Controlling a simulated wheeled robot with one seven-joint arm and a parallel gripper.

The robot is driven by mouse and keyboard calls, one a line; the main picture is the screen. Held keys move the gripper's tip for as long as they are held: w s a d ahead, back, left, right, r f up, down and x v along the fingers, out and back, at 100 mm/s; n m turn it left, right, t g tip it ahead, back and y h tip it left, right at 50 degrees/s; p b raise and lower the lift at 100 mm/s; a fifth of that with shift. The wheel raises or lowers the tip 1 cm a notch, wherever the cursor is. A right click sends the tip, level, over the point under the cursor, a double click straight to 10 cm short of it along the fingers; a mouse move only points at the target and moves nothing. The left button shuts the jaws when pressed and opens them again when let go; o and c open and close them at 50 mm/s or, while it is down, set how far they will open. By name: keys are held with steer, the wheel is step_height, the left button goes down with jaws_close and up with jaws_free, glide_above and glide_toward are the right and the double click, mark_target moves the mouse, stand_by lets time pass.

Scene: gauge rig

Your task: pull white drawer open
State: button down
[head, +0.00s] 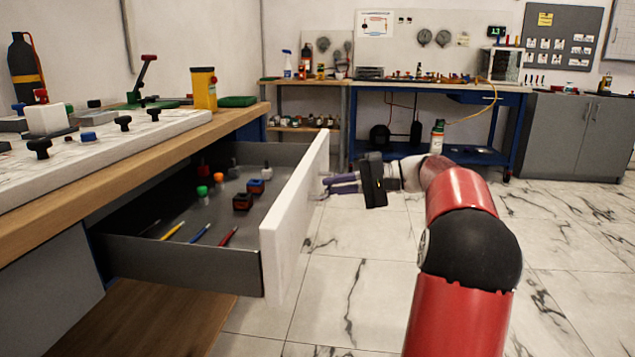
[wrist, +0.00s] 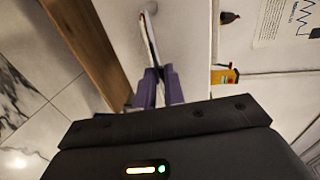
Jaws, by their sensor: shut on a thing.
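The white drawer (head: 297,215) stands pulled well out from under the wooden workbench. Its grey interior shows, and its white front faces my gripper. My gripper (head: 328,185), with purple fingers, reaches the front from the right. In the wrist view my gripper (wrist: 158,78) is shut on the metal drawer handle (wrist: 151,38), which runs up from between the fingertips. The drawer front (wrist: 183,40) fills the area behind it. The part of the handle between the fingers is hidden.
Pencils (head: 172,232) and small blocks (head: 243,201) lie in the drawer. The wooden worktop (head: 150,145) above carries a white panel with knobs and a yellow container (head: 204,88). A blue bench (head: 440,95) stands at the back. Marble floor (head: 350,285) is clear in front.

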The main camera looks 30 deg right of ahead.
steer(key=shift+s+d, duration=0.3)
steer(key=shift+d, duration=0.1)
steer(key=c, duration=1.5)
jaws_free()
steer(key=p+v, duration=0.1)
steer(key=v, duration=0.6)
steer(key=shift+s+d, duration=0.25)
steer(key=shift+d, duration=0.1)
